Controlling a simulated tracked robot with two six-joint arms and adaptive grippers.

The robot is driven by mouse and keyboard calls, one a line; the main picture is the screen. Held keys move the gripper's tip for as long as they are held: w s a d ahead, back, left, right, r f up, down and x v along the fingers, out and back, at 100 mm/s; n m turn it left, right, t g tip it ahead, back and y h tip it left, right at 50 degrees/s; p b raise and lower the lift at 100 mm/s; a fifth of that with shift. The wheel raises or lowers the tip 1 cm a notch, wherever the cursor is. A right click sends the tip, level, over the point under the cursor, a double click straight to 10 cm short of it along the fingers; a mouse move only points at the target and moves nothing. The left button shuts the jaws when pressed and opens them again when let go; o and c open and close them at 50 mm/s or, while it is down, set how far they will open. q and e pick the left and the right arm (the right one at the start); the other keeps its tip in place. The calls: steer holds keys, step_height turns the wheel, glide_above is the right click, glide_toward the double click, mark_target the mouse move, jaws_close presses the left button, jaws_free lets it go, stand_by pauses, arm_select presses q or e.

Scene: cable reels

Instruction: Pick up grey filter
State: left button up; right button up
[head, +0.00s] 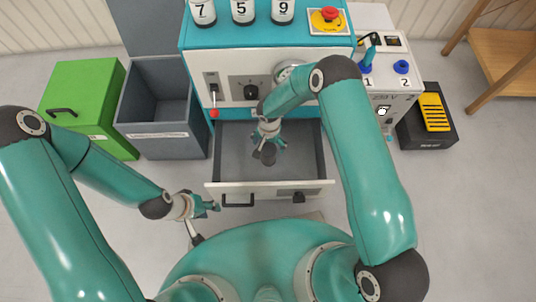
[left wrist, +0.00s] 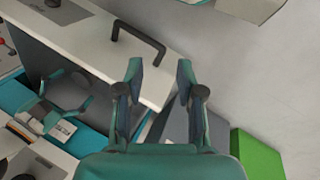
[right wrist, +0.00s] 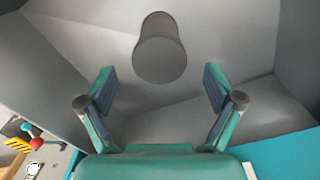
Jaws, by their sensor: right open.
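The grey filter, a dark grey cylinder (right wrist: 160,52), stands inside the open drawer in the right wrist view, just beyond my right fingertips and between their lines. In the head view the filter (head: 268,158) shows below my right gripper (head: 268,146), partly covered by it. My right gripper (right wrist: 160,75) is open and empty, reaching down into the drawer (head: 232,160). My left gripper (head: 214,206) is partly open and empty, outside the drawer near its front handle. The left wrist view shows its two fingers (left wrist: 160,68) apart with nothing between them.
The drawer front (head: 310,188) has a black handle (head: 238,201). A teal-topped cabinet (head: 225,50) with numbered bottles and a red stop button (head: 329,13) stands behind. A grey bin (head: 140,110) and green box (head: 85,90) are left; a black case (head: 415,130) is right.

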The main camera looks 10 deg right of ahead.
mark_target(268, 148)
step_height(268, 148, down, 4)
steer(key=shift+s+a+r+b, duration=0.1)
steer(key=shift+s+r+b, duration=0.1)
steer(key=shift+b, duration=0.2)
steer(key=shift+c, duration=0.3)
steer(key=shift+r, duration=0.1)
steer(key=c, duration=1.3)
